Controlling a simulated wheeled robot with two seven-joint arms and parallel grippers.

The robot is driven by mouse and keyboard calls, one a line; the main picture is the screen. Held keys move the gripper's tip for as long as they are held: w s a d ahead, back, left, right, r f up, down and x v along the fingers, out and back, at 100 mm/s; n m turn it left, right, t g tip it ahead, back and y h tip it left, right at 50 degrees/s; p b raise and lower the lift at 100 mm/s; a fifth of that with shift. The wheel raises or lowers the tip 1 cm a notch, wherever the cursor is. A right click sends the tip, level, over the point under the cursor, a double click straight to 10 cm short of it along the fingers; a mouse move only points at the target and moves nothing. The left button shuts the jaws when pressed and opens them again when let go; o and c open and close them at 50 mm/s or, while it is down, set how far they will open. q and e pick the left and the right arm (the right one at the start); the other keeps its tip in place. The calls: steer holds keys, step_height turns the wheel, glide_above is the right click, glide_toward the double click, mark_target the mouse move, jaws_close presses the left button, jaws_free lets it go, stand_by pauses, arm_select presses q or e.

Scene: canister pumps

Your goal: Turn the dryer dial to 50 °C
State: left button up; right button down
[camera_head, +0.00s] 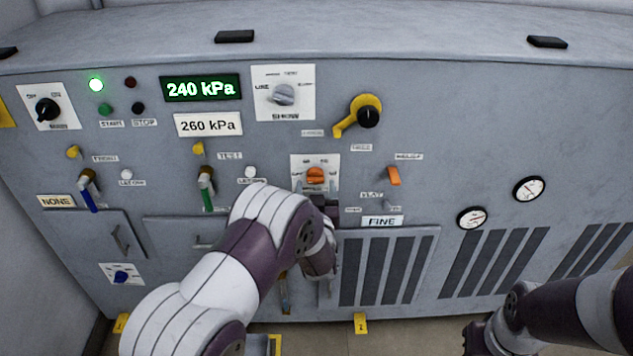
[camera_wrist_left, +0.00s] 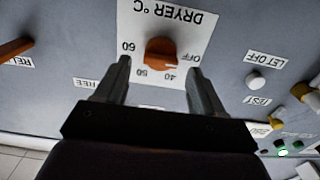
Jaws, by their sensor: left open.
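The dryer dial is an orange knob (camera_head: 315,175) on a white plate (camera_head: 300,160) in the middle of the grey panel. In the left wrist view the picture is upside down; the knob (camera_wrist_left: 162,52) sits on the plate lettered DRYER °C (camera_wrist_left: 185,22), with OFF, 40, 50 and 60 around it. Its brighter end lies near OFF and 40; the exact setting is unclear. My left gripper (camera_wrist_left: 158,72) is open, its fingers apart on either side of the knob's lower part, with nothing held. In the head view this gripper (camera_head: 320,200) is just below the dial.
An orange lever (camera_head: 393,175) is right of the dial, and a white button (camera_head: 250,172) is left of it. A FINE label (camera_head: 382,221) is below right. A yellow-and-black handle (camera_head: 360,115) is above. My right arm is at the lower right, away from the panel's dials.

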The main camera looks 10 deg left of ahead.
mark_target(316, 181)
arm_select(q)
steer(key=x, duration=0.3)
steer(key=shift+w, duration=0.15)
steer(key=shift+a, duration=0.1)
steer(key=c, duration=0.9)
steer(key=shift+c, duration=0.2)
